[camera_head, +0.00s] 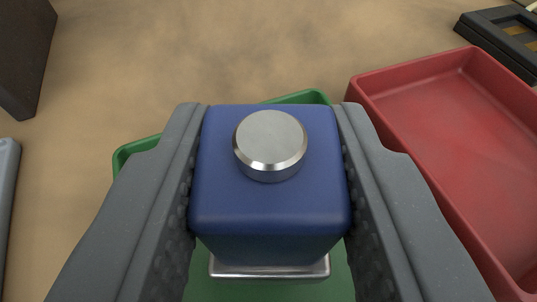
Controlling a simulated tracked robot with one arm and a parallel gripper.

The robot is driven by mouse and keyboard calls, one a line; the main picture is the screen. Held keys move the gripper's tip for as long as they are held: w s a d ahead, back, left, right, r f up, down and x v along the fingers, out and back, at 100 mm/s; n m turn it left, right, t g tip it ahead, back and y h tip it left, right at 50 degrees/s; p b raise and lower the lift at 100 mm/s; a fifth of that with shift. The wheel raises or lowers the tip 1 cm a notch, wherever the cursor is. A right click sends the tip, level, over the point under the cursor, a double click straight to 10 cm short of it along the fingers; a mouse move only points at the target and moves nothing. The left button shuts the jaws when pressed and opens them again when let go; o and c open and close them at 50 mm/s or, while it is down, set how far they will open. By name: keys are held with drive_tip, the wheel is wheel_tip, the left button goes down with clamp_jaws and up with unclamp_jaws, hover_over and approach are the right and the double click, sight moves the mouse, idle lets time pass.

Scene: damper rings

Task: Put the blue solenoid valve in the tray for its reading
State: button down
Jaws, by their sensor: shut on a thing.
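The blue solenoid valve (270,215) is a blue block with a round silver cap on top and a silver metal base below. My gripper (271,165) is shut on it, one grey finger against each side. The valve is upright and over a green tray (300,97), whose rim shows behind it and to the left. Most of the green tray is hidden by the valve and my fingers. I cannot tell whether the metal base touches the tray floor.
An empty red tray (440,125) lies close on the right. A dark framed object (505,38) is at the top right. A dark brown block (24,50) stands at the top left, and a grey object (7,190) is at the left edge. The tan surface behind is clear.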

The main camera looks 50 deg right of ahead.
drive_tip(key=shift+f, duration=0.25)
idle(0.3)
drive_tip(key=shift+f, duration=0.6)
drive_tip(key=shift+f, duration=0.2)
idle(0.3)
drive_tip(key=c, duration=0.9)
unclamp_jaws()
drive_tip(key=shift+f, duration=0.1)
drive_tip(key=shift+a, duration=0.1)
drive_tip(key=p+v, duration=0.2)
drive_tip(key=v, duration=1)
drive_tip(key=shift+v, duration=0.85)
